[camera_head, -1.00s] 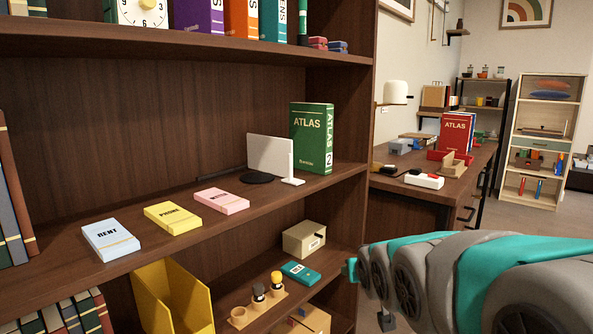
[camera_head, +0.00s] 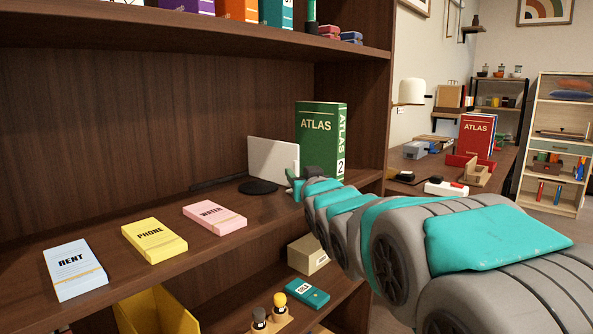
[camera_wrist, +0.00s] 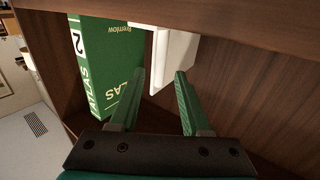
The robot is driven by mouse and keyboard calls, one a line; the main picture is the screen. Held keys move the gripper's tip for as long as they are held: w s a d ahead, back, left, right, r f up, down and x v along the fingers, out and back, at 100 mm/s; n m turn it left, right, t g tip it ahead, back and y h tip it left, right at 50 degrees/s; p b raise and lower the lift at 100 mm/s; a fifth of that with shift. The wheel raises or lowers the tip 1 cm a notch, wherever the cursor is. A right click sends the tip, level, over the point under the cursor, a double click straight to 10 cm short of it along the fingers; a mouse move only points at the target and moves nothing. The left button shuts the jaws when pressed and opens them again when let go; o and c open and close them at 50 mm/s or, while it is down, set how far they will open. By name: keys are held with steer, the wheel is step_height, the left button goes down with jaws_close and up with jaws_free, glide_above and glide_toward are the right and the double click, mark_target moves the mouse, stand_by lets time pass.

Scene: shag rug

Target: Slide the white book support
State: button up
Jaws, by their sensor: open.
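The white book support (camera_head: 270,155) stands upright on the middle shelf, just left of the green atlas (camera_head: 318,135). Its lower right part is hidden behind my gripper (camera_head: 294,176) in the head view. In the wrist view the white support (camera_wrist: 175,52) shows just beyond the open fingers of my gripper (camera_wrist: 160,74), roughly in line with the gap between them. The green atlas (camera_wrist: 103,60) is left of the fingers there. My gripper is open, with nothing between its fingers; I cannot tell whether it touches the support.
A black disc (camera_head: 258,187) lies on the shelf in front of the support. Blue RENT (camera_head: 75,270), yellow PHONE (camera_head: 154,240) and pink WATER (camera_head: 214,217) pads lie to the left. The shelf (camera_head: 195,198) is clear between pads and back panel. The upper shelf (camera_head: 230,32) overhangs.

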mark_target(297, 171)
steer(key=shift+x, duration=1.8)
jaws_close()
